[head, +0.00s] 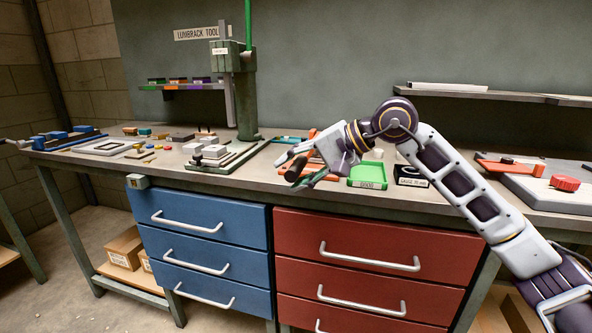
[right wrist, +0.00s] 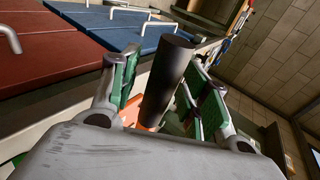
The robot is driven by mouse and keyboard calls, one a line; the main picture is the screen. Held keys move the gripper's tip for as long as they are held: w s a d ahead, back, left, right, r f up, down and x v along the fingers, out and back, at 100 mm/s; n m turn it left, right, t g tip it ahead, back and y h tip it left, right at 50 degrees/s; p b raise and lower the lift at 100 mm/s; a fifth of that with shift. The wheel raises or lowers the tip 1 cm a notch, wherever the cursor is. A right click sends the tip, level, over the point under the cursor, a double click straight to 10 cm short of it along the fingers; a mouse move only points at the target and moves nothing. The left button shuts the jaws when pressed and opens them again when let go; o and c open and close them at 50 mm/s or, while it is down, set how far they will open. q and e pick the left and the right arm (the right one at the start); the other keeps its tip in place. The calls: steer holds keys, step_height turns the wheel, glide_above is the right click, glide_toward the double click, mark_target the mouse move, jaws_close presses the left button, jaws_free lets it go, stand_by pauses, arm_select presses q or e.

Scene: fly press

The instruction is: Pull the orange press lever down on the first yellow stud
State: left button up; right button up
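The dark green press (head: 244,95) stands on the bench left of centre, with a bright green bar (head: 248,22) rising from its top. My right gripper (head: 299,171) is right of the press, above the bench's front edge. A black cylindrical grip (right wrist: 167,80) lies between its spread, green-padded fingers; gaps show beside it, and it also shows in the head view (head: 296,167). Orange parts (right wrist: 150,114) show beyond it; I cannot tell whether they join it as the lever. Small yellow pieces (head: 150,150) lie left of the press; which is the first stud is unclear.
Pale blocks (head: 213,152) sit at the press base. A green tray (head: 369,176) and a black labelled box (head: 411,177) are right of my gripper. A blue tool (head: 70,139) lies far left. Blue drawers (head: 203,218) and red drawers (head: 370,255) are below the bench.

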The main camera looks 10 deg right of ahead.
steer(key=shift+d+r, duration=0.1)
steer(key=shift+r, duration=0.1)
steer(key=v, duration=1.1)
steer(key=shift+s+d, duration=0.25)
stand_by(1.3)
